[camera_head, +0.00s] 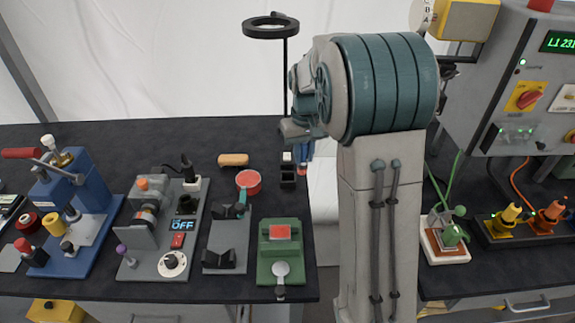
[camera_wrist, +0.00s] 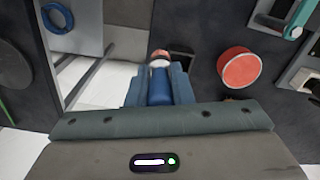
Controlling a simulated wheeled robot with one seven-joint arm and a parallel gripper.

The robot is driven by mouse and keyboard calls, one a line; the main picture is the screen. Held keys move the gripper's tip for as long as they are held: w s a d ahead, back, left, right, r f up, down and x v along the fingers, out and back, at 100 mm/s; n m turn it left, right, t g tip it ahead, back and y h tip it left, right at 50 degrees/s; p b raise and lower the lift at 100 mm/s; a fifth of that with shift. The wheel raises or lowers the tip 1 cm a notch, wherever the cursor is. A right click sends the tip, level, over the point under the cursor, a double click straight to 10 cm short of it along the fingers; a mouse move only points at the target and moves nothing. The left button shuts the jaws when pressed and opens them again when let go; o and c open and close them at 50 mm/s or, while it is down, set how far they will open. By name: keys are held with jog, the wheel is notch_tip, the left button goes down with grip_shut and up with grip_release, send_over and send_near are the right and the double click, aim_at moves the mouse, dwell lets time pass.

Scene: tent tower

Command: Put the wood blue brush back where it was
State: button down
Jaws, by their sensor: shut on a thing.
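My gripper (camera_head: 303,152) is above the back right of the dark bench in the head view, pointing down. In the wrist view my gripper (camera_wrist: 158,78) is shut on the blue brush (camera_wrist: 159,90), which has a blue body, a pale band and a copper-brown end. In the head view only a small reddish end of the brush (camera_head: 302,171) shows below the fingers. A small black holder (camera_head: 287,174) stands just left of the gripper; it also shows as a dark box (camera_wrist: 182,57) beside the brush end. I cannot tell whether they touch.
A red round tin (camera_head: 248,182) and a wooden piece (camera_head: 233,160) lie left of the holder. A black ring stand (camera_head: 284,85) rises behind. A green fixture (camera_head: 280,250) stands in front. The gap between the benches is to the right.

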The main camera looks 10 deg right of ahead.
jog(key=shift+w+a+f+p, duration=0.25)
jog(key=shift+w+a+f, duration=0.3)
jog(key=shift+f, duration=0.6)
jog(key=shift+w+a+f+p, duration=0.25)
jog(key=shift+w+a+f, duration=0.35)
jog(key=shift+f, duration=0.55)
jog(key=shift+w+a+f+p, duration=0.25)
jog(key=shift+w+a+f, duration=0.3)
jog(key=shift+f, duration=0.6)
jog(key=shift+f, duration=0.1)
jog(key=c, duration=1.3)
grip_release()
notch_tip(320, 180, up, 7)
jog(key=b, duration=0.1)
jog(key=s+r+t, duration=0.1)
jog(key=s+r, duration=0.6)
jog(key=s, duration=1.1)
jog(key=s+t, duration=0.1)
jog(key=s, duration=0.4)
jog(key=s+f+t, duration=0.1)
jog(key=s, duration=0.5)
jog(key=shift+m, duration=0.4)
